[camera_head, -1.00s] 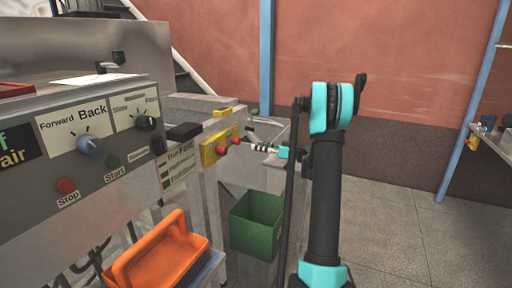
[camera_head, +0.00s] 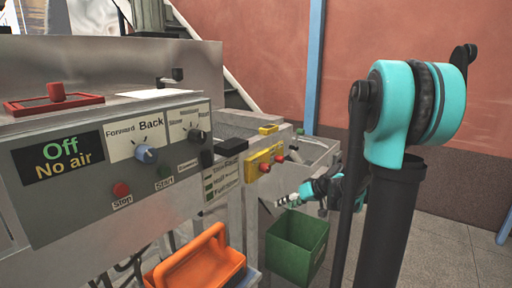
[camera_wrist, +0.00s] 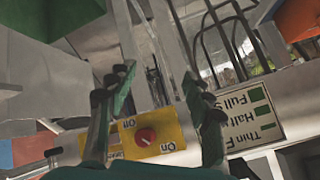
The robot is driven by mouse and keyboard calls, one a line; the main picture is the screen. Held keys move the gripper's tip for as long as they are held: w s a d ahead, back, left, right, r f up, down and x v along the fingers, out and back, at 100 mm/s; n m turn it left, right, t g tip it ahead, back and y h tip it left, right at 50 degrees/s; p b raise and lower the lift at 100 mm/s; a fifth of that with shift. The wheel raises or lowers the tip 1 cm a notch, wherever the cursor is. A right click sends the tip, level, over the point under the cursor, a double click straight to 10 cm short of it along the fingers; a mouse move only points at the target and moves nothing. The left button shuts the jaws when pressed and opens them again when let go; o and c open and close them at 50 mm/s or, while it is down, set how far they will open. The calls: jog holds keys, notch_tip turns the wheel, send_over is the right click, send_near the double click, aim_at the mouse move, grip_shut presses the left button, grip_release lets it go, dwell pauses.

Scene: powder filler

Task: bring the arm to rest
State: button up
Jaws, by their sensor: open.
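My gripper (camera_head: 289,201) shows small in the head view, at the end of my teal and black arm, left of the near arm link. It is in front of the machine's right end and above the green bin. In the wrist view its two fingers (camera_wrist: 160,105) stand apart with nothing between them. Beyond them is the yellow switch panel (camera_wrist: 168,133) with a red knob (camera_wrist: 146,137). The panel also shows in the head view (camera_head: 258,162). I cannot tell how far the fingertips are from it.
The grey control box (camera_head: 95,195) with knobs and buttons fills the left. A green bin (camera_head: 298,249) stands below my gripper. A blue post (camera_head: 314,70) rises against the red wall. Open floor lies at the right.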

jog(key=s+d+f+m+h, duration=0.2)
jog(key=s+d+f+h, duration=0.1)
jog(key=s, duration=0.9)
jog(key=s+d+f+m+g+h, duration=0.1)
jog(key=s+d+f+h, duration=0.3)
jog(key=s, duration=0.7)
jog(key=shift+s+f+m+h, duration=0.4)
jog(key=shift+f+m, duration=0.2)
jog(key=shift+f, duration=0.15)
jog(key=shift+w, duration=0.1)
dwell(0.5)
